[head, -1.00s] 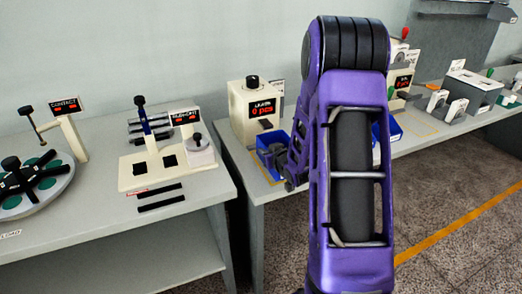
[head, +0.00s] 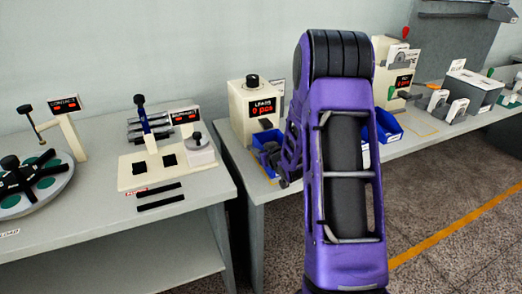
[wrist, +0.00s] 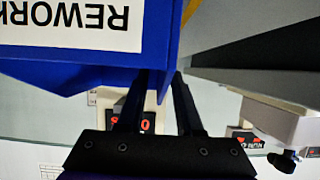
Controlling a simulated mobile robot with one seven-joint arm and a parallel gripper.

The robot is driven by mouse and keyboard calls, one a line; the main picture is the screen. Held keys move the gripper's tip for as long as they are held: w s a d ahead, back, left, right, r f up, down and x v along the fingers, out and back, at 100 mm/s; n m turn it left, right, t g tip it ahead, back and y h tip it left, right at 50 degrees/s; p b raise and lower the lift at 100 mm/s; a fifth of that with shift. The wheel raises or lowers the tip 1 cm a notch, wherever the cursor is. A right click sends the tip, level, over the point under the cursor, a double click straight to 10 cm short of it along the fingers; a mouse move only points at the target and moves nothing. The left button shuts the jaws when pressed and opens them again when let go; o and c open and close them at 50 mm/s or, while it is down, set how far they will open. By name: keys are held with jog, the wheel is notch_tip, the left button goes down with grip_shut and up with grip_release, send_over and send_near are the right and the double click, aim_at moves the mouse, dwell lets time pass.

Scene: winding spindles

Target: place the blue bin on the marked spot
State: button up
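A blue bin (wrist: 60,68) fills the upper left of the wrist view, upside down, with a white REWORK label. In the head view a blue bin (head: 262,139) stands on the right bench in front of the LEADS station, partly covered by my arm. My gripper (wrist: 163,76) has its two dark fingers close together at the bin's rim, one on each side of a blue wall, and looks shut on it. The fingertips are partly hidden. A yellow outline (head: 270,181) shows at this bin's near side. Another yellow outline (head: 424,128) lies bare farther right.
The LEADS station (head: 252,112) stands right behind the bin. A second blue bin (head: 388,126) is to the right of my arm. The left bench (head: 100,225) carries a winding fixture (head: 160,165) and a round turntable (head: 40,190). A gap separates the benches.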

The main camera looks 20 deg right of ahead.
jog(key=shift+r, duration=0.15)
jog(key=shift+s+r, duration=0.15)
jog(key=shift+s, duration=0.05)
jog(key=p+v, duration=0.1)
jog(key=v, duration=1)
jog(key=shift+s, duration=0.25)
jog(key=shift+w+r, duration=0.1)
jog(key=shift+r, duration=0.05)
